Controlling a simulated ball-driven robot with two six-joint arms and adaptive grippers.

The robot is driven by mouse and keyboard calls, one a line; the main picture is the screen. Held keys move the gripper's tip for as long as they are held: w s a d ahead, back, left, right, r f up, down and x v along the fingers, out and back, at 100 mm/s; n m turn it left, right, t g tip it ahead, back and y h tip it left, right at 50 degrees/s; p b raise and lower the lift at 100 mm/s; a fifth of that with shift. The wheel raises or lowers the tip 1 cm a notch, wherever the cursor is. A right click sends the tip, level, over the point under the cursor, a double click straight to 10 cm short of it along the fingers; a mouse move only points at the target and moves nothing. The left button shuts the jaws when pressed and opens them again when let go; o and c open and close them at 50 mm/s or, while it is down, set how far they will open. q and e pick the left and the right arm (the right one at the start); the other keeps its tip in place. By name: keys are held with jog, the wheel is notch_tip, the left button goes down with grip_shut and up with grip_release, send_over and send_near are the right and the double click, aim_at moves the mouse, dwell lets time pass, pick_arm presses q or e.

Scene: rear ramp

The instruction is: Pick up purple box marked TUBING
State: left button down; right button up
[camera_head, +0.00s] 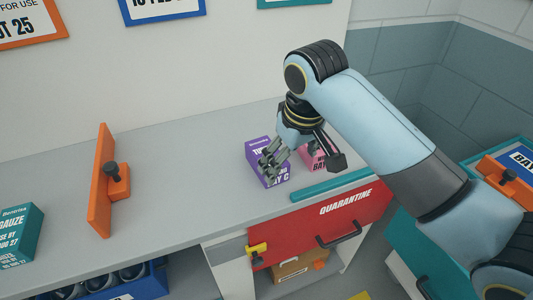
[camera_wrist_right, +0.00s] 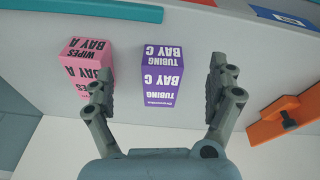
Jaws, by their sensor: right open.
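The purple box (camera_head: 255,152) marked TUBING BAY C stands on the grey counter (camera_head: 180,170) near its front edge. It also shows upside down in the right wrist view (camera_wrist_right: 163,72), between the lines of the two fingers and nearer the left one. My right gripper (camera_head: 273,160) is open and empty. In the head view its fingers overlap the purple box's right side; I cannot tell whether they touch it. In the right wrist view the fingers (camera_wrist_right: 160,92) stand apart, one on each side of the box. My left gripper is not in view.
A pink WIPES box (camera_head: 318,154) stands close beside the purple box, and a teal bar (camera_head: 330,184) lies along the counter edge. An orange upright panel (camera_head: 101,190) and a teal GAUZE box (camera_head: 20,236) stand left. A red QUARANTINE drawer front (camera_head: 325,225) is below.

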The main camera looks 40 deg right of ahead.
jog(key=m, duration=0.1)
send_near(269, 141)
jog(key=shift+s+a+f+g, duration=0.2)
jog(key=shift+s+a, duration=0.35)
jog(key=shift+s+a+f+g, duration=0.2)
jog(key=shift+s+a, duration=0.35)
jog(key=f, duration=0.3)
jog(key=w+f, duration=0.1)
jog(key=f, duration=0.1)
jog(key=shift+f, duration=0.1)
notch_tip(269, 141, down, 5)
jog(key=shift+w+a+f+p, duration=0.1)
jog(key=shift+w+f+p, duration=0.05)
jog(key=shift+p, duration=0.35)
jog(key=c, duration=1.4)
